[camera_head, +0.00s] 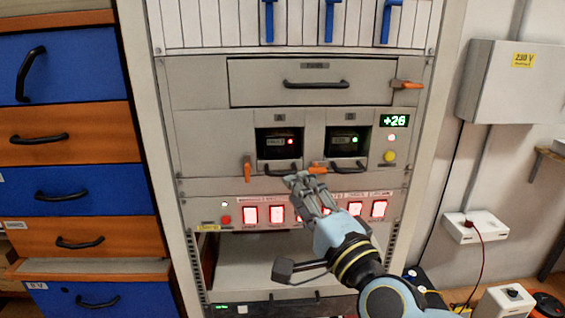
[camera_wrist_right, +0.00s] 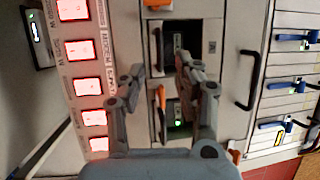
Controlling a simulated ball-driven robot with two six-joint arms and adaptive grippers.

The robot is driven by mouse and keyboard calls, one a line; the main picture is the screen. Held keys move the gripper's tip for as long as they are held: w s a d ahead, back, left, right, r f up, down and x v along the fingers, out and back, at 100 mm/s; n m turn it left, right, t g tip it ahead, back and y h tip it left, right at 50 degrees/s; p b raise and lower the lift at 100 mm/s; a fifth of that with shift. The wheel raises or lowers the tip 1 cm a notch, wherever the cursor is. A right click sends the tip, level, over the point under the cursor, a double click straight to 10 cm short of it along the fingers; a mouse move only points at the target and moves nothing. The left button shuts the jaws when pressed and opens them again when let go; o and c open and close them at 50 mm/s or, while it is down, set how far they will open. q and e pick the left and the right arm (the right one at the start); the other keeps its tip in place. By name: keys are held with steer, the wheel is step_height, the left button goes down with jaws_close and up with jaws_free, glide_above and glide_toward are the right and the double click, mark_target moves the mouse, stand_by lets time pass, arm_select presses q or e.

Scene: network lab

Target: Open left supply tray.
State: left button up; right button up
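The left supply tray (camera_head: 278,154), below a plate marked A, is a dark-fronted unit with a red light and a black bar handle. It looks shut in the rack. An orange latch (camera_head: 247,168) hangs upright at its left. My right gripper (camera_head: 302,179) is in front of the rack, near the right end of that handle. In the right wrist view, my right gripper's fingers (camera_wrist_right: 160,68) are apart with nothing held. The left tray (camera_wrist_right: 180,42) shows beyond them, its handle (camera_wrist_right: 155,48) partly between them. My left gripper is not in view.
The right tray (camera_head: 345,139) sits beside it, with an orange latch (camera_head: 318,169) lying nearly level close to my fingers. A wide drawer (camera_head: 310,83) is above. Lit red switches (camera_head: 250,215) are below. Blue and orange drawers (camera_head: 75,190) stand left.

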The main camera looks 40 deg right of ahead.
mark_target(282, 174)
steer(key=p+x, duration=0.1)
steer(key=x, duration=0.5)
steer(key=shift+w, duration=0.35)
steer(key=shift+c, duration=0.3)
jaws_close()
steer(key=shift+f, duration=0.1)
